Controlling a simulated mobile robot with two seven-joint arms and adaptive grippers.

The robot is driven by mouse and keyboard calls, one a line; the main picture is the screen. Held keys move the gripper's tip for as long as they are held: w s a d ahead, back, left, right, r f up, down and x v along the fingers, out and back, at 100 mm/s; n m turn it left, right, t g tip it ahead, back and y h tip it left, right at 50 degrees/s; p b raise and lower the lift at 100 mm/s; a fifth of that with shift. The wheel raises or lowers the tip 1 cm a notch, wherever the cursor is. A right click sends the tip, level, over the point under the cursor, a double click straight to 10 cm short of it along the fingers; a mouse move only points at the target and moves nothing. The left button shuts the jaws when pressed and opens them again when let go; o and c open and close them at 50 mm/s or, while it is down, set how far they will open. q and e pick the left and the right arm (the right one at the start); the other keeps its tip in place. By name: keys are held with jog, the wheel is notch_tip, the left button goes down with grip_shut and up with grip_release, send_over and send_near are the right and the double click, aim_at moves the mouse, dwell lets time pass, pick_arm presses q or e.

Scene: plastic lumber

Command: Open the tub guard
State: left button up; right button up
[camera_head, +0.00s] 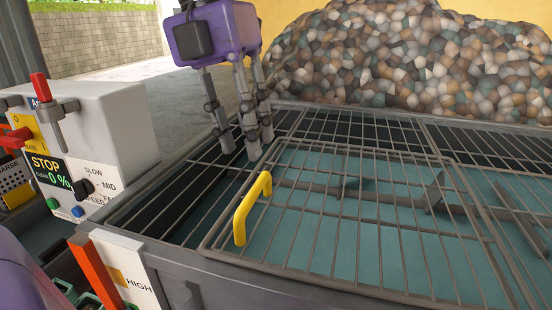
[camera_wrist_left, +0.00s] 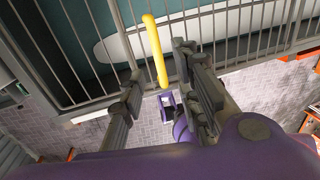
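The tub guard (camera_head: 360,220) is a grey wire grid lying flat over the teal-floored tub, in the middle and right of the head view. Its yellow handle (camera_head: 250,207) stands up near the guard's left edge. My left gripper (camera_head: 242,148), purple with grey fingers, points down just behind the handle. Its fingers are spread apart with nothing between them in the head view. In the left wrist view the yellow handle (camera_wrist_left: 156,50) shows beyond the gap between the open fingers (camera_wrist_left: 160,70). I cannot tell whether any finger touches the grid. My right gripper is not in view.
A white control box (camera_head: 85,140) with a red lever, STOP display and knobs stands at the left. An orange lever (camera_head: 97,272) beside a HIGH label is at the lower left. A mottled heap (camera_head: 420,60) rises behind the tub. Further grid panels (camera_head: 350,128) cover the tub's back.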

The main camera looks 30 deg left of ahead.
aim_at(253, 190)
pick_arm(q)
jog(key=x, duration=0.4)
jog(key=s+x, duration=0.1)
jog(key=x, duration=0.1)
jog(key=shift+a+f, duration=0.1)
jog(key=shift+f, duration=0.1)
jog(key=shift+w+f, duration=0.15)
jog(key=shift+f, duration=0.3)
grip_shut()
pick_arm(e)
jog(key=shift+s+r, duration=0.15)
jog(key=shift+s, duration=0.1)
